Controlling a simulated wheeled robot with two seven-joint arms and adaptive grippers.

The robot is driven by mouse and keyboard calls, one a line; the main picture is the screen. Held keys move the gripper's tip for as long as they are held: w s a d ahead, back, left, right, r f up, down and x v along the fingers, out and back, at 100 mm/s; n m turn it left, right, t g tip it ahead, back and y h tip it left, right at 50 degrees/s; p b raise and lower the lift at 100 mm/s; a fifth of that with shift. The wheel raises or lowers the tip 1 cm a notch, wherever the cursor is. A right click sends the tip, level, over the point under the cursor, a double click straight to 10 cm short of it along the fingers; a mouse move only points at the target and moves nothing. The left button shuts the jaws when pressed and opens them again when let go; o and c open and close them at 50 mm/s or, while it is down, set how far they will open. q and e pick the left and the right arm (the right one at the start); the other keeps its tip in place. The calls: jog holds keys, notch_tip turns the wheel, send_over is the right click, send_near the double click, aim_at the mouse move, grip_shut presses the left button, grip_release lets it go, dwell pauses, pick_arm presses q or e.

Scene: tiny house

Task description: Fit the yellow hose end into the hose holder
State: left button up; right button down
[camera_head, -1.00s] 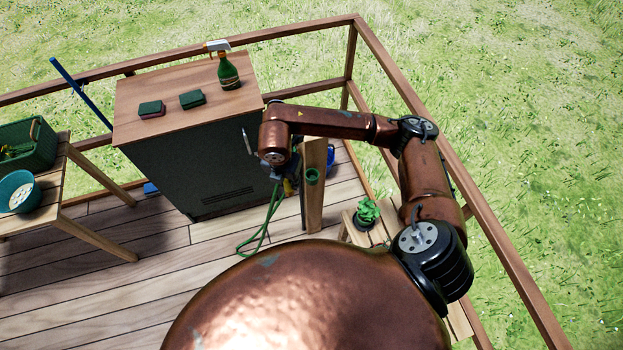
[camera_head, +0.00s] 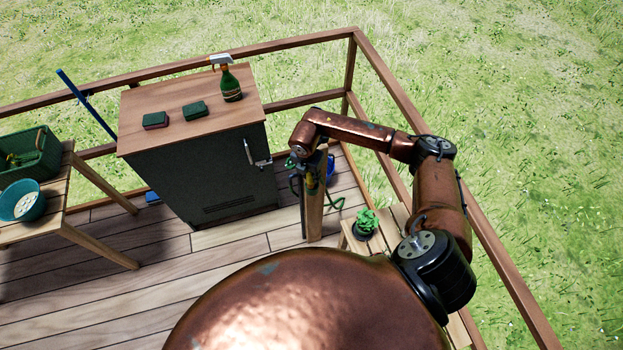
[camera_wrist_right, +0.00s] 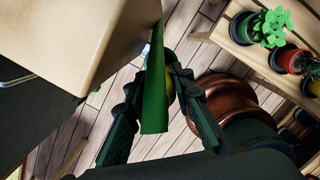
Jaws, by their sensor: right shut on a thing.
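My right gripper (camera_head: 312,182) is at the upper part of the wooden post (camera_head: 314,222), in front of where the green ring-shaped hose holder was seen. The holder is hidden in the head view. In the right wrist view the fingers (camera_wrist_right: 164,88) are shut on the yellow hose end (camera_wrist_right: 171,86), mostly hidden. A green strip (camera_wrist_right: 154,105) lies in front of it, beside the post (camera_wrist_right: 95,35); I cannot tell whether it is holder or hose. The green hose (camera_head: 336,203) shows right of the post. I cannot tell whether the end touches the holder. My left gripper is not in view.
A dark cabinet (camera_head: 205,175) stands left of the post, with sponges (camera_head: 194,110) and a spray bottle (camera_head: 230,85) on top. A potted plant (camera_head: 366,222) stands on a low bench to the right.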

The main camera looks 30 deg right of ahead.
aim_at(312, 180)
jog(key=shift+w+d+f, duration=0.1)
jog(key=shift+d+f, duration=0.1)
jog(key=shift+f, duration=0.1)
notch_tip(312, 180, down, 3)
jog(key=shift+w+d+f+p, duration=0.1)
jog(key=shift+w+d+p, duration=0.05)
jog(key=shift+p, duration=0.4)
jog(key=shift+f, duration=0.2)
jog(key=shift+f, duration=0.2)
jog(key=c, duration=1.7)
grip_release()
jog(key=shift+r, duration=0.1)
jog(key=shift+r, duration=0.1)
